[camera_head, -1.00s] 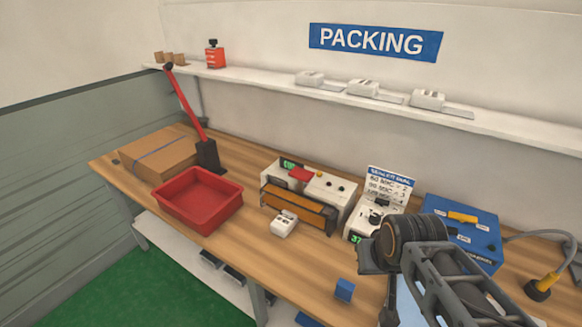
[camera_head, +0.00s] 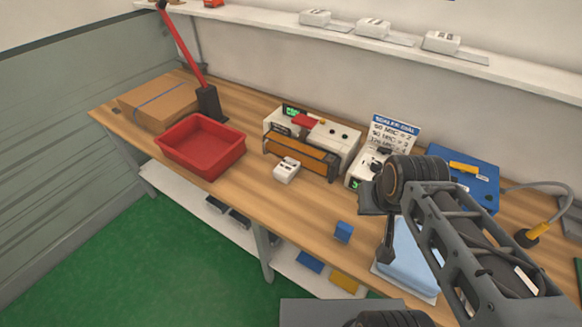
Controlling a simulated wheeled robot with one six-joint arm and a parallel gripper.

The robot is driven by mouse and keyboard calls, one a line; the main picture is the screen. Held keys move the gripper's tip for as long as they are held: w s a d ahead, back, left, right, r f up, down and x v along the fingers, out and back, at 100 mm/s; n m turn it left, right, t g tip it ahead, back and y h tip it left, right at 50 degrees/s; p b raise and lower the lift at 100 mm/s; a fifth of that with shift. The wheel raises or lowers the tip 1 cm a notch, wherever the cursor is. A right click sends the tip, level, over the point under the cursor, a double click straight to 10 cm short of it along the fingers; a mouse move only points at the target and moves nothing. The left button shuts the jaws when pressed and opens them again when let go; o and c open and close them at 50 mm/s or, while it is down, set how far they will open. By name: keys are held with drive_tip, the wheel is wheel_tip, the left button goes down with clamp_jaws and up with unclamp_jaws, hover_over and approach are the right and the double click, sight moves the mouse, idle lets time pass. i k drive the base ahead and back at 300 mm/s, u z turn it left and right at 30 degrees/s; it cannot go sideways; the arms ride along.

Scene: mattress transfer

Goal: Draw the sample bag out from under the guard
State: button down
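A sealer machine (camera_head: 340,142) with an amber guard (camera_head: 300,158) along its front stands on the bench. A small white packet with dark marks (camera_head: 287,169), probably the sample bag, lies at the guard's front edge. I cannot tell how much of it is under the guard. My gripper (camera_head: 386,256) points down at the right, well apart from the packet, over the bench's front part. It is small and dark, and I cannot tell whether its fingers are open.
A red tray (camera_head: 238,151), a cardboard box (camera_head: 158,103) and a red-handled lever (camera_head: 183,45) stand left. A dial unit (camera_head: 368,165), a blue case (camera_head: 478,185), a blue block (camera_head: 343,231) and a light blue stack (camera_head: 408,262) are right. Bare wood lies left of the block.

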sight(286, 170)
drive_tip(key=u, duration=2.5)
drive_tip(key=i, duration=2.25)
drive_tip(key=z, duration=3.25)
drive_tip(key=i, duration=0.5)
drive_tip(key=z, duration=0.05)
